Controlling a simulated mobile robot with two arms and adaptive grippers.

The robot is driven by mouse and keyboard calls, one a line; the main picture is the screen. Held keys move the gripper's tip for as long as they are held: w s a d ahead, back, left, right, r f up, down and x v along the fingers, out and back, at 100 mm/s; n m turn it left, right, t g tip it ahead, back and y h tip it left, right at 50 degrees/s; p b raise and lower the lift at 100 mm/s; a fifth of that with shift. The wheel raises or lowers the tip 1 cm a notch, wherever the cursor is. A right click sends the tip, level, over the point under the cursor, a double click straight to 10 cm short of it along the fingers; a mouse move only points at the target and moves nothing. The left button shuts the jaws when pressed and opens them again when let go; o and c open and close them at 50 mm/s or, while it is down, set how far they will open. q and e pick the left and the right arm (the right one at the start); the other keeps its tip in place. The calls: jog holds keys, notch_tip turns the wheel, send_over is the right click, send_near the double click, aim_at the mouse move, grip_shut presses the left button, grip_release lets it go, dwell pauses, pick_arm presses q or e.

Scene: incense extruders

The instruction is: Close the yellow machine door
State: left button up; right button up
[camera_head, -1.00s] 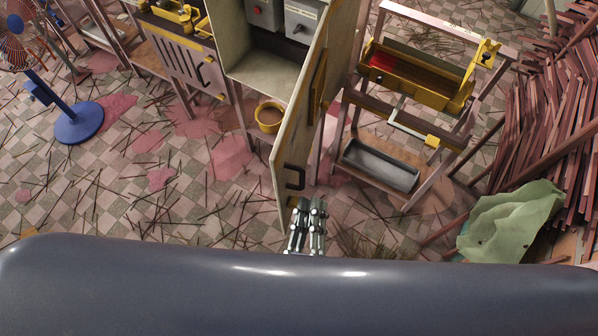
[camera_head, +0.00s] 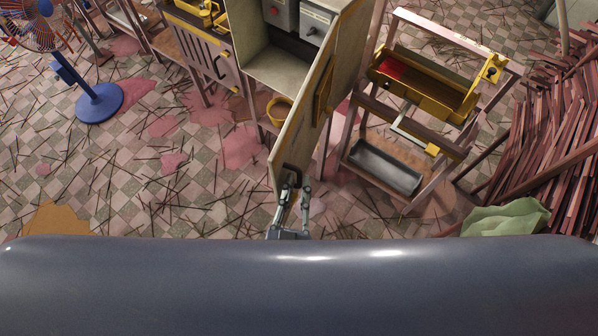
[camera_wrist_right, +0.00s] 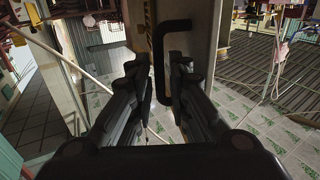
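The machine door (camera_head: 297,118) stands swung open toward me from the cabinet (camera_head: 272,68) in the head view. It is a pale, worn cream-yellow panel seen nearly edge-on. Its dark handle (camera_head: 289,169) is near the lower, free end. My right gripper (camera_head: 295,190) is at the handle, fingers pointing to it. In the right wrist view, the black handle (camera_wrist_right: 158,60) stands between the two spread fingers of my right gripper (camera_wrist_right: 160,82), with gaps still showing. Whether a finger touches it, I cannot tell. My left gripper is not in view.
A yellow extruder (camera_head: 425,88) on a wooden frame with a grey tray (camera_head: 383,165) stands right of the door. A blue fan (camera_head: 97,103) is at the left. Wood sticks (camera_head: 550,150) and green cloth (camera_head: 505,218) lie at the right. Thin sticks litter the tiled floor.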

jog(key=shift+w+d, duration=0.2)
jog(key=shift+w, duration=1.25)
jog(key=shift+c, duration=0.2)
grip_shut()
jog(key=shift+p, duration=0.3)
